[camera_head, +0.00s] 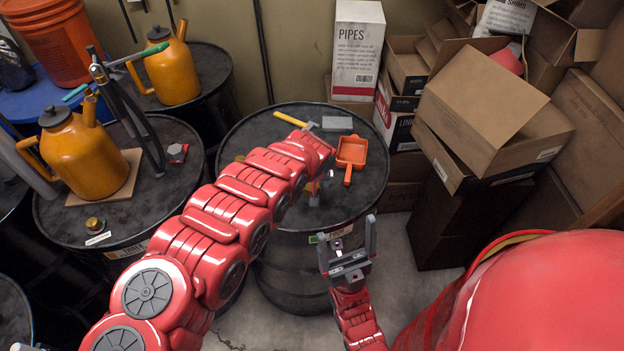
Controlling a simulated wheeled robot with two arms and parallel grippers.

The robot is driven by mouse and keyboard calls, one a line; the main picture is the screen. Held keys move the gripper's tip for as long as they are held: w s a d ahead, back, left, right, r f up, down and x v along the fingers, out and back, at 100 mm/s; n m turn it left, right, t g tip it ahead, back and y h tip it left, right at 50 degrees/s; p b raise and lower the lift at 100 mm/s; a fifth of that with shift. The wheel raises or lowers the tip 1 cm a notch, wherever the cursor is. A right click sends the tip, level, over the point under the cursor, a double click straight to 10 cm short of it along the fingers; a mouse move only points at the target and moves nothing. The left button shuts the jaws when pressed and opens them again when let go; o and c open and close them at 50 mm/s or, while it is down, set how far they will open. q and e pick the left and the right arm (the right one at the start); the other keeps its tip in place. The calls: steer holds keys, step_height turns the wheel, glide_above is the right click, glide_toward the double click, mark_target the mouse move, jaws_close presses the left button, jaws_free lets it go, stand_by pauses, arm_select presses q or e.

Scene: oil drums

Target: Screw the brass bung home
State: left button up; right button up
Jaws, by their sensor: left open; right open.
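A small brass bung (94,224) sits near the front edge of the left drum's top (60,222), just above a white label. Whether it is seated in a hole or only resting there, I cannot tell. My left arm reaches across to the middle drum (232,140). My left gripper (316,194) is open over that drum's top, mostly hidden behind the arm, and far to the right of the bung. My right gripper (347,234) is open and empty, fingers pointing up, in front of the middle drum. Nothing is visible between its fingers.
An orange oil can (80,150) and a dark upright tool (130,110) stand on the left drum. An orange scoop (351,152) and a yellow-handled tool (292,119) lie on the middle drum. Cardboard boxes (490,110) crowd the right. Another oil can (170,68) stands behind.

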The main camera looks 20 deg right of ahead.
arm_select(q)
jaws_close()
steer(key=shift+a+r+m+h+p, duration=0.25)
steer(key=shift+m+h+p, duration=0.15)
steer(key=shift+m+p, duration=0.7)
steer(key=shift+f+m+g+p, duration=0.2)
steer(key=shift+m+g+p, duration=0.1)
steer(key=shift+m, duration=0.3)
steer(key=shift+w+d+f+m+h+b, duration=0.1)
steer(key=shift+f+m+h+b, duration=0.15)
steer(key=shift+m, duration=0.25)
steer(key=shift+w+m+h+b, duration=0.1)
steer(key=shift+m+h, duration=0.25)
steer(key=shift+m, duration=0.15)
steer(key=shift+s+r+m+g, duration=0.15)
steer(key=shift+m+g, duration=0.15)
steer(key=shift+m, duration=0.2)
